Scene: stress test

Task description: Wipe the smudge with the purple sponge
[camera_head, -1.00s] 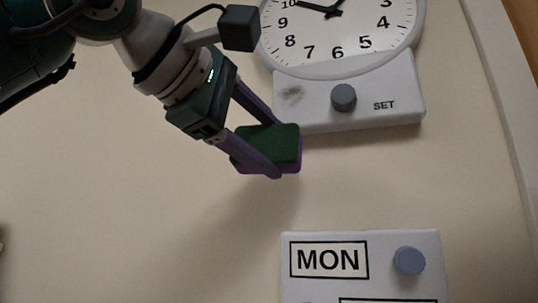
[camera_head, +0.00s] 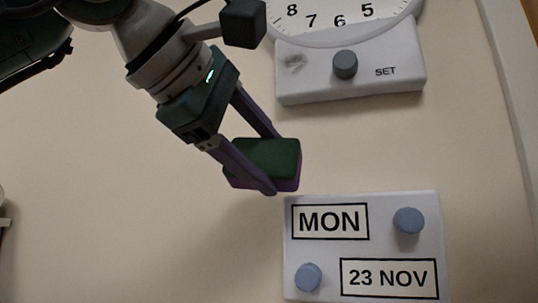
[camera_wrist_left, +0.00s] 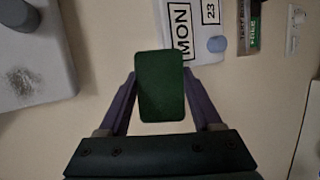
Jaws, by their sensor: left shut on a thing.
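The smudge (camera_head: 295,62) is a grey patch on the left of the white panel below the clock. It also shows in the left wrist view (camera_wrist_left: 22,80), at the far left. The purple sponge (camera_head: 262,181) has a dark green face; only that green side of the sponge (camera_wrist_left: 160,88) shows in the left wrist view. My left gripper (camera_head: 274,163) is shut on the sponge, one finger on each side. It holds the sponge below the smudge in the head view, apart from it. My right gripper is not in view.
The clock (camera_head: 345,18) and its panel (camera_head: 330,88) with a grey knob (camera_head: 345,64) stand out from the wall. A date panel (camera_head: 330,255) with two blue knobs lies below. A switch plate (camera_wrist_left: 294,30) shows at the wrist view's right. The left wall is mostly clear.

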